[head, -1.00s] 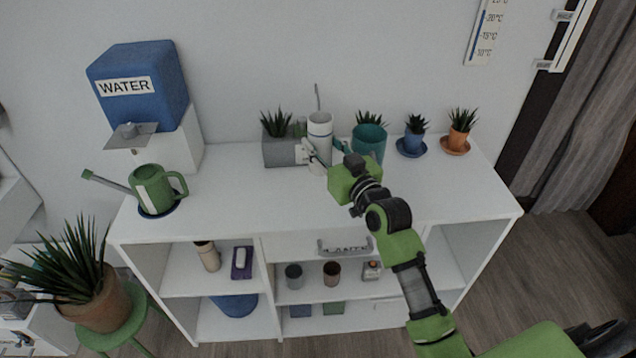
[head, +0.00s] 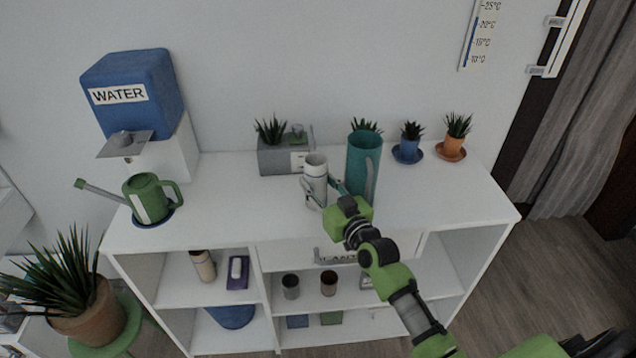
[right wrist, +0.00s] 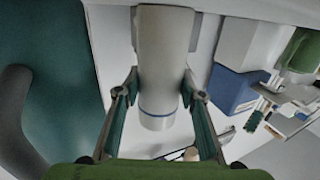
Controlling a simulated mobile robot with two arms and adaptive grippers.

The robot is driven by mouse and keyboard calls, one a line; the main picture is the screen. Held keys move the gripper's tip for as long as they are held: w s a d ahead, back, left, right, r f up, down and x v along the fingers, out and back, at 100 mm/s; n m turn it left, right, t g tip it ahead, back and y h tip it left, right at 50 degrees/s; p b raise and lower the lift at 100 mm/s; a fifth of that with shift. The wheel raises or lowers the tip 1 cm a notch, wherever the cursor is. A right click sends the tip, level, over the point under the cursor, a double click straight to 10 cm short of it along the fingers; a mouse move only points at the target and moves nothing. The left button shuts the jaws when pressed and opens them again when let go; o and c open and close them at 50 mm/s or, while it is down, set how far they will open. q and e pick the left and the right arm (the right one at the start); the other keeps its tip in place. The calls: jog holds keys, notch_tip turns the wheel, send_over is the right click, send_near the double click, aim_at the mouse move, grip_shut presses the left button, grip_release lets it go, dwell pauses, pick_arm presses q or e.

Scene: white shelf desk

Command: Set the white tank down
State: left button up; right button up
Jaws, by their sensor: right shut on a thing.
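The white tank (head: 315,172) is a pale upright cylinder with a ring near its rim, standing out over the desk top in front of the grey planter. My right gripper (head: 324,191) is shut around its side. In the right wrist view the white tank (right wrist: 165,50) lies between the two fingers of my right gripper (right wrist: 163,88), and a blue ring shows near one end. The tank's base is partly hidden by the fingers, so I cannot tell whether it touches the desk top. My left gripper is not in view.
A tall teal pitcher (head: 361,168) is close to the right of the tank. The grey planter (head: 283,160) is behind it. Blue (head: 407,151) and orange (head: 453,146) pots stand farther right. The white desk top (head: 240,210) is clear toward the green watering can (head: 147,197).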

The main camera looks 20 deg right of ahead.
jog(key=o, duration=1.3)
jog(key=shift+o, duration=0.2)
jog(key=shift+s, duration=0.25)
jog(key=s+d+p, duration=0.1)
jog(key=s+p, duration=0.3)
jog(key=s, duration=0.7)
jog(key=shift+s+d+r+p, duration=0.15)
jog(key=shift+s+r+p, duration=0.05)
jog(key=shift+s+p, duration=0.1)
jog(key=shift+w, duration=0.1)
